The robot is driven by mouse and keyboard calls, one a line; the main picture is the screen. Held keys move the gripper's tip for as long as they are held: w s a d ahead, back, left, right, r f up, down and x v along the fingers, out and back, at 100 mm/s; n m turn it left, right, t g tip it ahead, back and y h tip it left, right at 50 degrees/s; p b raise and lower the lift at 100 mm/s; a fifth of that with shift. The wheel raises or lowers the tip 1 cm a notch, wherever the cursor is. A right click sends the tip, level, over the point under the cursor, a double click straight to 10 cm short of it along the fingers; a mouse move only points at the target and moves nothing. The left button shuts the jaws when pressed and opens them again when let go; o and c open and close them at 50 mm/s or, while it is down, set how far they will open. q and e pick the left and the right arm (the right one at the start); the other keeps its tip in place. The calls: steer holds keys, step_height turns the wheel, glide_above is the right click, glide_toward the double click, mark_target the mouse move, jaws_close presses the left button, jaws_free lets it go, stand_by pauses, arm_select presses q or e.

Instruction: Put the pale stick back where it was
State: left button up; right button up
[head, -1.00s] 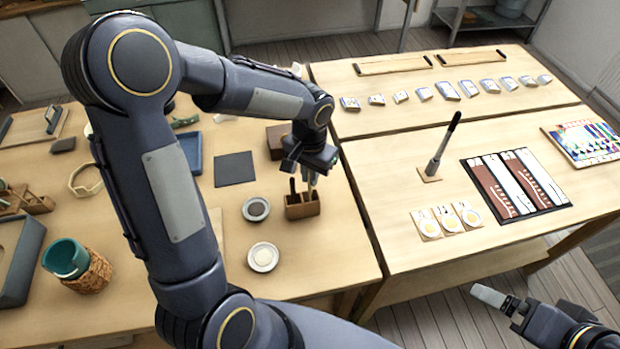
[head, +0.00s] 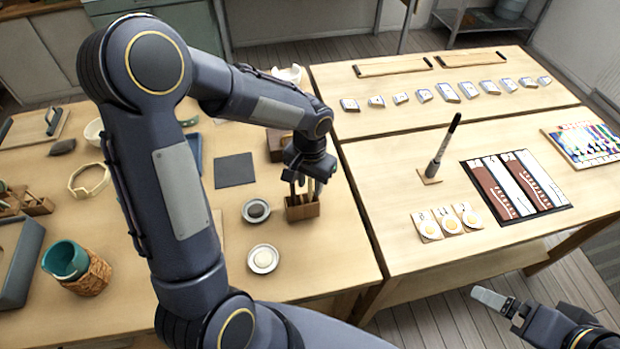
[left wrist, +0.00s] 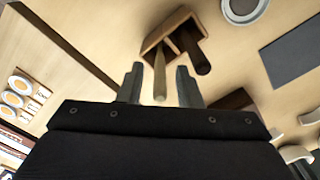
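The pale stick (left wrist: 160,78) stands in one compartment of a small wooden holder (left wrist: 150,42), its free end toward the wrist camera. A dark stick (left wrist: 194,52) stands in the other compartment. My left gripper (left wrist: 158,84) has its two fingers apart, one on each side of the pale stick, with gaps showing. In the head view my left gripper (head: 309,184) points down just above the holder (head: 302,209) and partly hides the sticks. My right gripper (head: 497,302) is low at the right, off the table; its finger opening is unclear.
Two small dishes (head: 263,259) sit left of and in front of the holder. A dark square mat (head: 234,169) lies behind them. A teal cup in a woven sleeve (head: 80,270) stands at the far left. The right table (head: 380,190) carries cards, tiles and an upright pen.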

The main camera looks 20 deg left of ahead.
arm_select(q)
step_height(320, 180, up, 12)
steer(key=shift+f, duration=0.1)
steer(key=s+r+n+t+h, duration=0.1)
steer(key=s+n+t+h, duration=0.2)
steer(key=s, duration=1.6)
steer(key=t, duration=0.2)
steer(key=shift+r+t+h, duration=0.3)
steer(key=shift+r+h, duration=0.05)
steer(key=shift+h, duration=0.05)
steer(key=shift+a, duration=0.1)
